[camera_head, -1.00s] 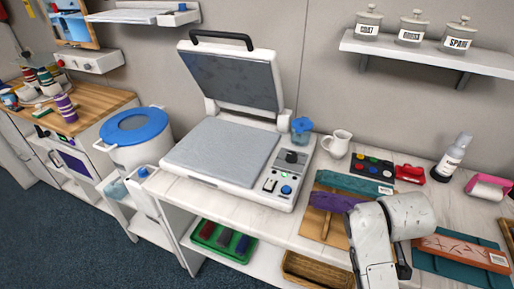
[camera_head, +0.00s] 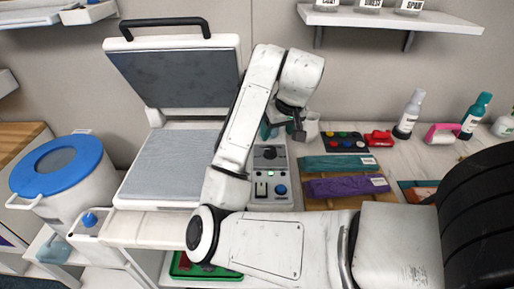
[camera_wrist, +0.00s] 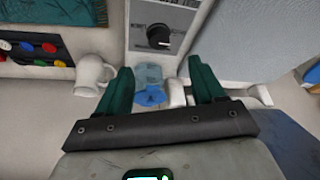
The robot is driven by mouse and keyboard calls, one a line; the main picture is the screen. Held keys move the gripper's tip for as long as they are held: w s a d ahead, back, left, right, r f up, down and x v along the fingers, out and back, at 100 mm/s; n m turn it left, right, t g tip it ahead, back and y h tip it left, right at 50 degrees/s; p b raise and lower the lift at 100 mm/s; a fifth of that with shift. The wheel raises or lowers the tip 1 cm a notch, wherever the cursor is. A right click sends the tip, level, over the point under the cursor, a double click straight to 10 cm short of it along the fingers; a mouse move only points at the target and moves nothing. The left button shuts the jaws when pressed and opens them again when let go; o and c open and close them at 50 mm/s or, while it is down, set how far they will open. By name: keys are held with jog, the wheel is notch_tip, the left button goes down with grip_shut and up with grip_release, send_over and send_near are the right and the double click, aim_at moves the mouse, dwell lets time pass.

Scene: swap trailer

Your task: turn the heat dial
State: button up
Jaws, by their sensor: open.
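The heat press (camera_head: 180,160) stands on the white counter with its lid (camera_head: 175,75) raised. Its black heat dial (camera_head: 270,153) is on the control panel at the press's right side, above switches and a blue button (camera_head: 281,189). In the wrist view the dial (camera_wrist: 158,36) shows at top centre on a grey plate, its pointer turned sideways. My gripper (camera_wrist: 163,78) is open, with dark green fingers apart and empty, and the dial lies beyond the fingertips, not touched. In the head view my gripper is partly hidden by my wrist, just behind the panel.
A blue-topped jar (camera_wrist: 150,93) and a white mug (camera_wrist: 92,75) are close by the fingers. Right of the panel lie teal (camera_head: 340,164) and purple (camera_head: 345,187) cloths on a board, a paint palette (camera_head: 343,141) and bottles. A blue-lidded bucket (camera_head: 60,165) stands left.

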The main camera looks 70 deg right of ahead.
aim_at(270, 149)
jog(key=b+x, duration=0.2)
jog(key=x, duration=0.8)
jog(key=shift+f, duration=0.15)
jog(key=shift+c, duration=0.5)
jog(key=c, duration=0.9)
